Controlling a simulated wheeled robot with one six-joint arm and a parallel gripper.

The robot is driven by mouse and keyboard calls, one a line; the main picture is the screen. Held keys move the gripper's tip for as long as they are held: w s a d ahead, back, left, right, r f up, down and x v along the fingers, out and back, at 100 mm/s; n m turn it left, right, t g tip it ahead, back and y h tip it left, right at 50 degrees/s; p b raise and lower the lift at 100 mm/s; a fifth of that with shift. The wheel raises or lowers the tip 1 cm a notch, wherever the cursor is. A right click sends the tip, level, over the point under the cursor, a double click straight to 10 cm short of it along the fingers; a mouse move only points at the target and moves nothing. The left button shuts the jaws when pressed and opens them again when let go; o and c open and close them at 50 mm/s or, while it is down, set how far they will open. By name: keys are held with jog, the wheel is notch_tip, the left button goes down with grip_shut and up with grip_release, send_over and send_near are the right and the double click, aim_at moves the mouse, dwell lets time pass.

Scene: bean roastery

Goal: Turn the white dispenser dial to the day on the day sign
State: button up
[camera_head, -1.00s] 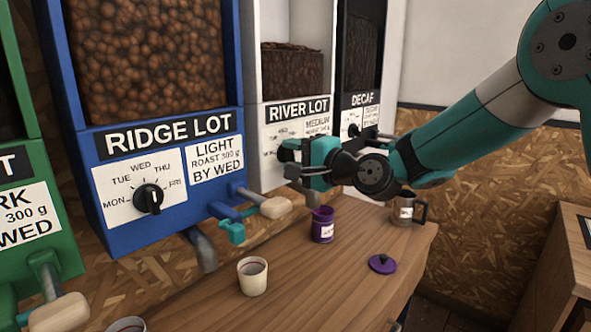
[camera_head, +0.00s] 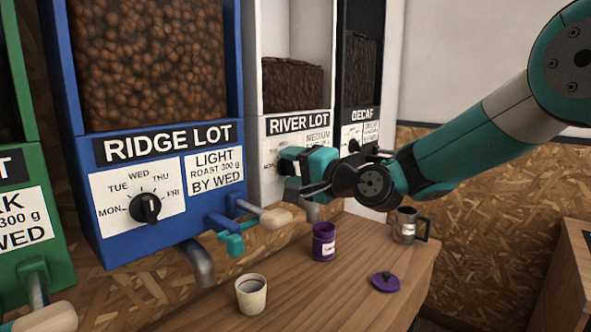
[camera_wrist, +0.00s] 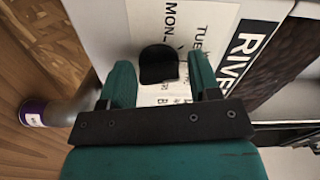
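The white RIVER LOT dispenser (camera_head: 265,183) stands between the blue and black ones. In the head view its dial is mostly hidden by my gripper (camera_head: 292,172). In the wrist view the black dial knob (camera_wrist: 158,65) lies between the two teal fingers of my gripper (camera_wrist: 163,82), which is open. Small gaps show on both sides of the knob. The white dial plate (camera_wrist: 180,25) reads MON and TUE; the other days and the knob's pointer are hidden. No separate day sign is visible.
The blue RIDGE LOT dispenser (camera_head: 150,255) has its own dial (camera_head: 145,208) and a lever (camera_head: 272,217).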

jog(key=shift+o, duration=0.5)
jog(key=shift+d, duration=0.1)
jog(key=shift+s+d+f, duration=0.1)
jog(key=shift+s+d, duration=0.1)
jog(key=shift+d, duration=0.05)
jog(key=b+v, duration=0.5)
jog(key=v, duration=1.1)
jog(key=shift+s+d, duration=0.25)
jog(key=shift+c, duration=0.2)
